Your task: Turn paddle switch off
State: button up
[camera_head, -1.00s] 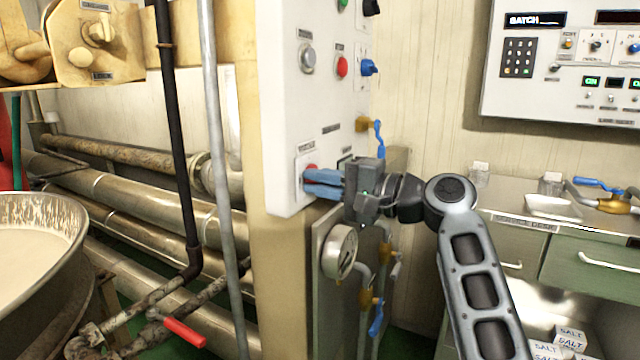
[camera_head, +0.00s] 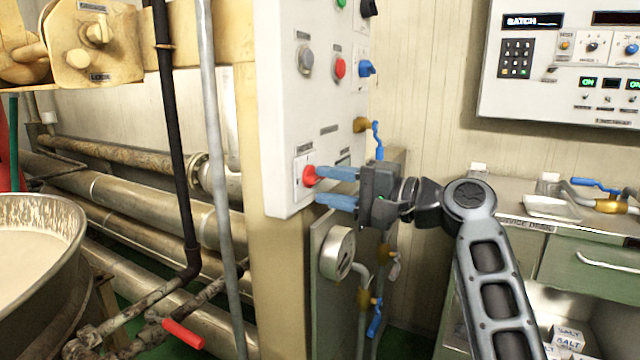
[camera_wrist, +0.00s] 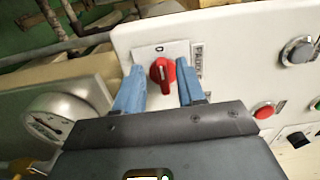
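The red paddle switch (camera_head: 310,176) sits on a pale plate low on the white control panel (camera_head: 290,110). In the wrist view the red switch (camera_wrist: 163,74) shows as a round knob with a raised bar, close to upright in the picture, under a small "0" mark. My gripper (camera_head: 338,187) is open in front of the plate, its blue fingers apart. In the wrist view the fingers of my gripper (camera_wrist: 158,90) lie to the left and right of the switch, with gaps on both sides. I see no contact with the switch.
A pressure gauge (camera_head: 337,252) stands just below the gripper. Other panel controls include a red button (camera_head: 340,68) and a grey button (camera_head: 305,60). A blue-handled valve (camera_head: 376,138) is close behind the gripper. A kettle (camera_head: 40,250) stands at the left.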

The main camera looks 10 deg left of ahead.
jog(key=shift+v, duration=2.5)
jog(key=s+d+f+m+t+h+p, duration=0.1)
jog(key=s+d+f+t+h, duration=0.2)
jog(key=f, duration=0.5)
jog(key=s+d+f+m+t+h+p, duration=0.1)
jog(key=s+d+f+m+h+p, duration=0.2)
jog(key=f, duration=0.4)
jog(key=s+d+f+t+h, duration=0.2)
jog(key=s+d+f, duration=0.25)
jog(key=f, duration=0.35)
jog(key=s+d+f+h+p, duration=0.1)
jog(key=s+d+f+h, duration=0.25)
jog(key=s, duration=0.55)
jog(key=s+d+r+n+t+h+p, duration=0.15)
jog(key=s+d, duration=0.25)
jog(key=s, duration=0.6)
jog(key=s+d+n+h+p, duration=0.1)
jog(key=s+d+h+p, duration=0.15)
jog(key=s, duration=0.75)
jog(key=s+d+r+n+t+h+p, duration=0.1)
jog(key=s+r+n, duration=0.4)
jog(key=s+r, duration=0.8)
jog(key=shift+s+d+r, duration=0.15)
jog(key=shift+s+d, duration=0.1)
jog(key=shift+d, duration=0.25)
